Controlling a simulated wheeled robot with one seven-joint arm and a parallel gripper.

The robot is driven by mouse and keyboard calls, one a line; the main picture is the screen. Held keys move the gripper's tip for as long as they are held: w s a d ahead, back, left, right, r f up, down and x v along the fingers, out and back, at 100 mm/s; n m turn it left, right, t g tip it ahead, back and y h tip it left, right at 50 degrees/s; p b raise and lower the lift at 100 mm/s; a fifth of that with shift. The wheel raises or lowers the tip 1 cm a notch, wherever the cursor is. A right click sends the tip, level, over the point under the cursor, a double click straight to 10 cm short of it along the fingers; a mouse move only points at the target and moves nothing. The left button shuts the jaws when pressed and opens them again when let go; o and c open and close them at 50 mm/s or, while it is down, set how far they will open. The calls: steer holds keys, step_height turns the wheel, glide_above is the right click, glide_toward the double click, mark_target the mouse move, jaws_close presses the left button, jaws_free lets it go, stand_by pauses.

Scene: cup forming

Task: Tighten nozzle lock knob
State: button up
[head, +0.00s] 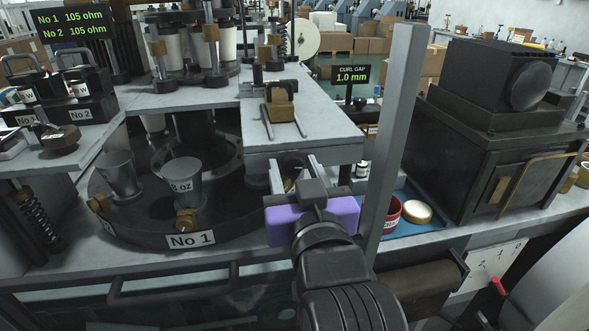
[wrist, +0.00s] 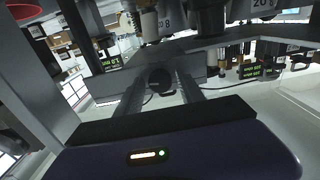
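My gripper (head: 293,170), with a purple body, reaches forward below the front edge of a grey raised plate (head: 320,152). Its two pale fingers are parallel and apart. In the wrist view a dark round knob (wrist: 160,78) shows in the gap between the fingers, which run to either side of it. I cannot tell whether they touch it, and no label confirms that it is the nozzle lock knob. In the head view my wrist and the plate largely hide that spot. A brass clamp block (head: 280,101) sits on top of the plate.
A black turntable marked No 1 (head: 190,240) with metal cups (head: 183,180) stands left of my gripper. A grey upright post (head: 396,140) rises close on the right. Beyond it are a blue tray (head: 418,225), a red tin (head: 388,212) and a dark machine (head: 490,130).

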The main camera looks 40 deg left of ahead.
jaws_close()
steer(key=shift+r+m, duration=0.1)
steer(key=shift+m, duration=0.2)
steer(key=m+p, duration=0.2)
steer(key=shift+r+m, duration=0.1)
steer(key=shift+m, duration=0.2)
steer(key=m+p, duration=0.4)
steer(key=m, duration=0.2)
steer(key=shift+m, duration=0.3)
steer(key=m+p, duration=0.4)
steer(key=m, duration=0.2)
steer(key=shift+m+p, duration=1.25)
steer(key=shift+m, duration=0.65)
steer(key=shift+f, duration=0.2)
